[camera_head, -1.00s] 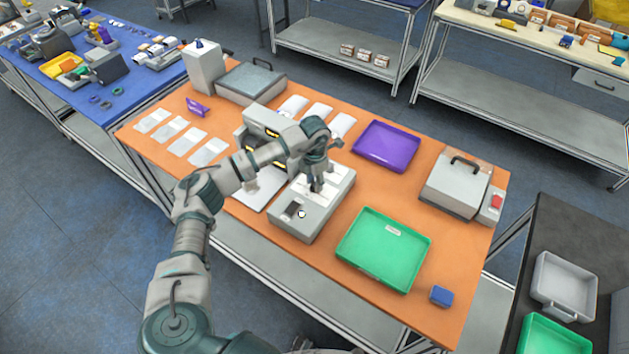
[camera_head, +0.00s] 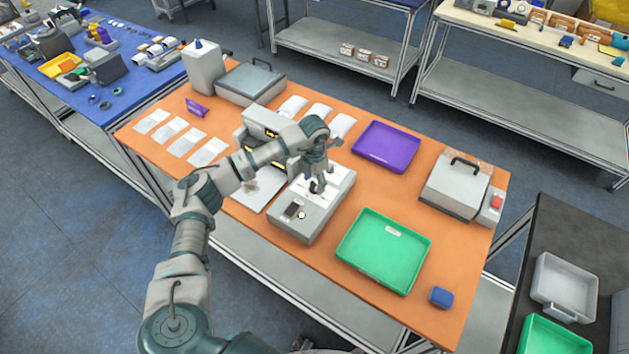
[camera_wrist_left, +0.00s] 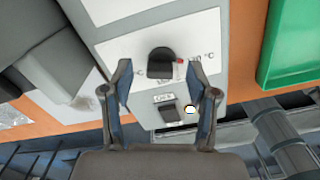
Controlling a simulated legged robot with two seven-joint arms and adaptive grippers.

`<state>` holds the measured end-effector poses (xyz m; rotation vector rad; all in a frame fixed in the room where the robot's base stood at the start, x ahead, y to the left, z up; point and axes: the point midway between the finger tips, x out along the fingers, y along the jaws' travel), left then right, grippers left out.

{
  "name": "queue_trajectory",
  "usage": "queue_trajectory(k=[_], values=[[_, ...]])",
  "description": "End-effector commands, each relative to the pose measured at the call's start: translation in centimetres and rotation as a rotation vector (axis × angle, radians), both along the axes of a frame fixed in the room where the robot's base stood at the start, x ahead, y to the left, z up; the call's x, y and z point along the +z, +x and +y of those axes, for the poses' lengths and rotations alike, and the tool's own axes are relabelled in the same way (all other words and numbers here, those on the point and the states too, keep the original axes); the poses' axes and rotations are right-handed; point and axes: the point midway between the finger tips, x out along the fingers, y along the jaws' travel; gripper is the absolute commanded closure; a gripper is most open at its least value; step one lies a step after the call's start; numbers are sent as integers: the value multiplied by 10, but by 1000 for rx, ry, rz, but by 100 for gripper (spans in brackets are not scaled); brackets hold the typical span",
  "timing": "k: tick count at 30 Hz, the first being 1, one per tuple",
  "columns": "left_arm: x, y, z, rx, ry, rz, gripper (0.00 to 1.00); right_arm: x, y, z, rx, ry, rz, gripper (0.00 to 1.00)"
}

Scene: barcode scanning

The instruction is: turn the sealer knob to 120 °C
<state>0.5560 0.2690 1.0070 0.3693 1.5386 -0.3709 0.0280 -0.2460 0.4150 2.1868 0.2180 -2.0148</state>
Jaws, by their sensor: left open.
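The sealer control box (camera_head: 330,212) is a light grey block near the front middle of the orange table, with a white dial panel on top. In the left wrist view its dark rounded knob (camera_wrist_left: 161,63) sits on the white panel (camera_wrist_left: 130,48). A small red mark is beside the knob's right side, and a partly readable °C label is near it. My left gripper (camera_wrist_left: 162,75) is open, with one finger on each side of the knob in this view. Whether the fingers touch it is unclear. My right gripper is out of view.
A dark switch (camera_wrist_left: 168,116) and a white round button (camera_wrist_left: 190,112) lie on the box's near part. A green tray (camera_head: 384,252) stands right of it, and a purple tray (camera_head: 386,147) behind. The sealer body (camera_head: 262,125) is close behind my left forearm.

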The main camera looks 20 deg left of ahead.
Motion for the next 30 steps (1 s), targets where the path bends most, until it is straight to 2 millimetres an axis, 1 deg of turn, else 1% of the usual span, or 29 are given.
queue_trajectory(k=[5,9,12,15,18,21,30], values=[[31,2,0,0,-1,-5,41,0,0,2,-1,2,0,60],[64,2,0,0,-1,-5,41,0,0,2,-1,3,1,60],[84,3,1,1,-2,-4,41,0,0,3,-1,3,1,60],[100,3,1,1,-1,-3,41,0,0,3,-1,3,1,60],[109,3,1,1,0,-1,41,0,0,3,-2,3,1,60],[113,3,1,1,-1,0,41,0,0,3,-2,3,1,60],[114,3,1,0,-2,1,41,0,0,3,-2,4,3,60]])
